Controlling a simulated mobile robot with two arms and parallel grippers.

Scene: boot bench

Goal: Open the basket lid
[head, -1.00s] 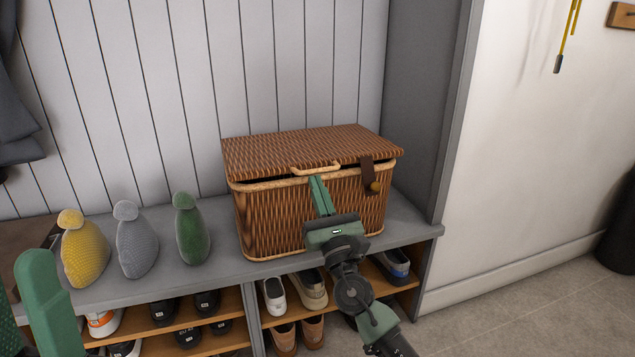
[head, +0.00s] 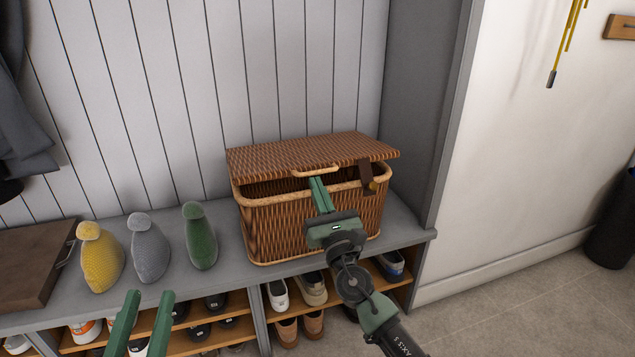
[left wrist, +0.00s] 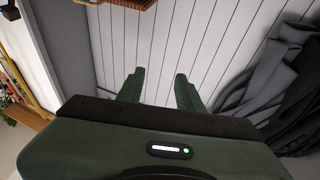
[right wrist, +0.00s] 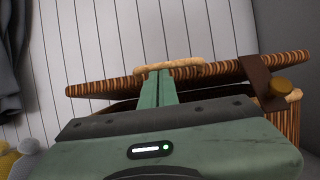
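The wicker basket (head: 275,225) stands on the grey bench, with its lid (head: 290,155) tilted partly up at the front and a dark gap below it. The lid's pale handle (head: 316,170) is at its front edge; it also shows in the right wrist view (right wrist: 190,68). A dark strap with a brass knob (head: 367,176) hangs from the lid. My right gripper (head: 316,181) has its fingers together, tips at the handle and the lid's front edge. I see nothing clearly between them. My left gripper (head: 151,294) is open and empty, left of the basket.
Yellow (head: 100,262), grey (head: 149,252) and green (head: 200,240) knitted figures stand on the bench left of the basket. A brown case (head: 30,265) lies at the far left. Shoes fill the shelves below. A panelled wall rises behind, and a grey side panel (head: 415,110) stands at right.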

